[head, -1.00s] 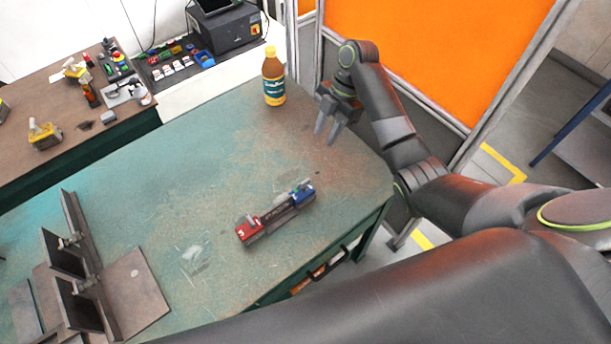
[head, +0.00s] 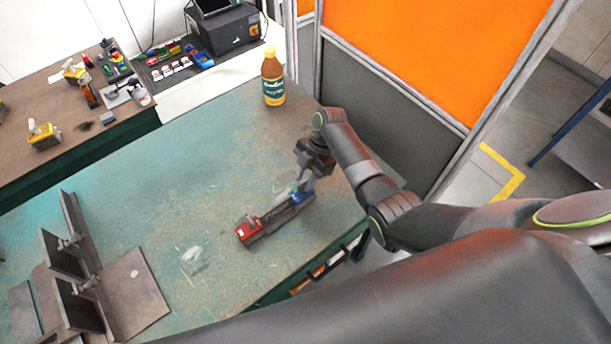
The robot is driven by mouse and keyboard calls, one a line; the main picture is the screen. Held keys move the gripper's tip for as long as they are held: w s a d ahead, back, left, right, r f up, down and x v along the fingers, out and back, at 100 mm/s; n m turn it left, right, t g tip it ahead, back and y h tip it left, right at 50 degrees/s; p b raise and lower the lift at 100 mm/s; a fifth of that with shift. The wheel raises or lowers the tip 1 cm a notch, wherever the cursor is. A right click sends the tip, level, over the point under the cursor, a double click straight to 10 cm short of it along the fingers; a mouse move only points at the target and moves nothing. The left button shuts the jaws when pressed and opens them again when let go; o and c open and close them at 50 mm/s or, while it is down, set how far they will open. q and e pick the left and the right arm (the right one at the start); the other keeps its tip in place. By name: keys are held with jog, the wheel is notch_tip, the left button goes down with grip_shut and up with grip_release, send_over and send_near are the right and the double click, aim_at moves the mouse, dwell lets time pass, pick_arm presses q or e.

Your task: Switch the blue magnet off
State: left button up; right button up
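The blue magnet (head: 304,198) sits at the right end of a dark steel bar (head: 273,215) on the green table. A red magnet (head: 249,231) sits at the bar's left end. My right gripper (head: 299,187) is right at the blue magnet, with its fingers pointing down at the magnet's top. The fingers partly cover the magnet's top, and I cannot tell whether they touch it or how far apart they are. The blue magnet's switch position is too small to read. My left gripper is not in view.
A bottle with an orange-brown body (head: 273,82) stands at the table's back edge. Steel plates and brackets (head: 75,262) stand at the left front. The table (head: 165,180) is clear between them. An orange screen (head: 430,45) stands behind the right arm.

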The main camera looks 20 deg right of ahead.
jog(key=shift+f, duration=0.1)
grip_shut()
